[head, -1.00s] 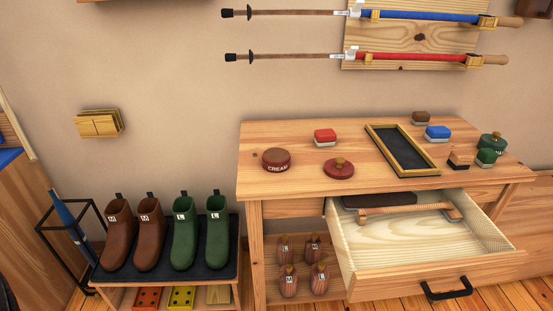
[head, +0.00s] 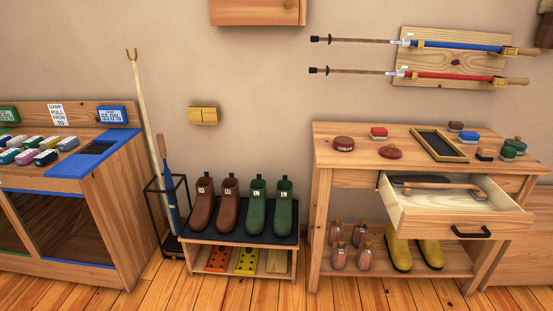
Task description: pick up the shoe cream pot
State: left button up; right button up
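The shoe cream pot (head: 344,144) is a round, dark red-brown pot with the word CREAM on its side. It stands upright on the left part of the wooden table top (head: 330,157). A red-brown round lid with a knob (head: 390,152) lies to its right. Neither of my grippers shows in the head view.
A drawer (head: 455,218) stands open at the table front, with a brush-like item inside. Brushes, a black tray (head: 440,157) and green pots (head: 514,146) sit on the table's right. A boot rack (head: 240,241) stands left of the table. Floor in front is clear.

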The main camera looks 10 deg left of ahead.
aim_at(340, 143)
jog(key=u, duration=0.7)
jog(key=i, duration=1.65)
jog(key=z, duration=0.6)
